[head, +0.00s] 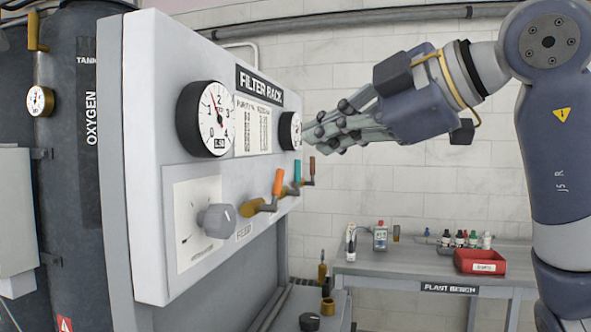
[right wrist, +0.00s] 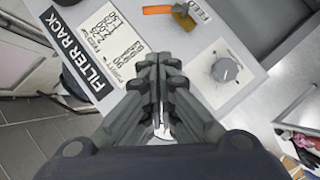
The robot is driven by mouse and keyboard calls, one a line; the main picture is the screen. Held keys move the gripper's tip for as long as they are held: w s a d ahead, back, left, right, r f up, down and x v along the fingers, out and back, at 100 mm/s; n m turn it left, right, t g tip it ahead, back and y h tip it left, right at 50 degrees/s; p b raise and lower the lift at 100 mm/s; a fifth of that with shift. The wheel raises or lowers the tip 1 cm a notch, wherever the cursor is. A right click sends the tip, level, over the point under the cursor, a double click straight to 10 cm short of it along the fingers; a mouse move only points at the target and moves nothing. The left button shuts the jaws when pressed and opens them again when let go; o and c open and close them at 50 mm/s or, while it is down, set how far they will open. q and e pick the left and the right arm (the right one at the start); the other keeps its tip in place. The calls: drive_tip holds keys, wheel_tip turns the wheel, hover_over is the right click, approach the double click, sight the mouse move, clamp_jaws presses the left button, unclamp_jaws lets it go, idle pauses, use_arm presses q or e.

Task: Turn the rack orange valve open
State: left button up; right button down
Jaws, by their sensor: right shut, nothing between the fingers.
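The orange valve (head: 278,182) is on the front of the filter rack panel (head: 150,120), with its orange handle pointing up from a brass body. My right gripper (head: 308,136) is shut and empty. It is above and to the right of the orange valve in the head view, by the right-hand gauge, and apart from the handle. The right wrist view shows its closed fingers (right wrist: 158,65) over the panel. My left gripper is not in view.
A teal-handled valve (head: 297,172) and a brown-handled one (head: 311,168) stand beside the orange one. A large gauge (head: 207,119), a small gauge (head: 290,130) and a grey knob (head: 217,220) stick out of the panel. A bench (head: 400,272) stands behind at the right.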

sight(280, 171)
drive_tip(key=p+x, duration=0.1)
drive_tip(key=x, duration=0.3)
drive_tip(key=w+d+p+x, duration=0.1)
drive_tip(key=p+x, duration=0.1)
drive_tip(key=x, duration=0.2)
drive_tip(key=d+f+p+x, duration=0.1)
drive_tip(key=x, duration=0.4)
drive_tip(key=shift+w+f+p, duration=0.1)
drive_tip(key=shift+p, duration=0.25)
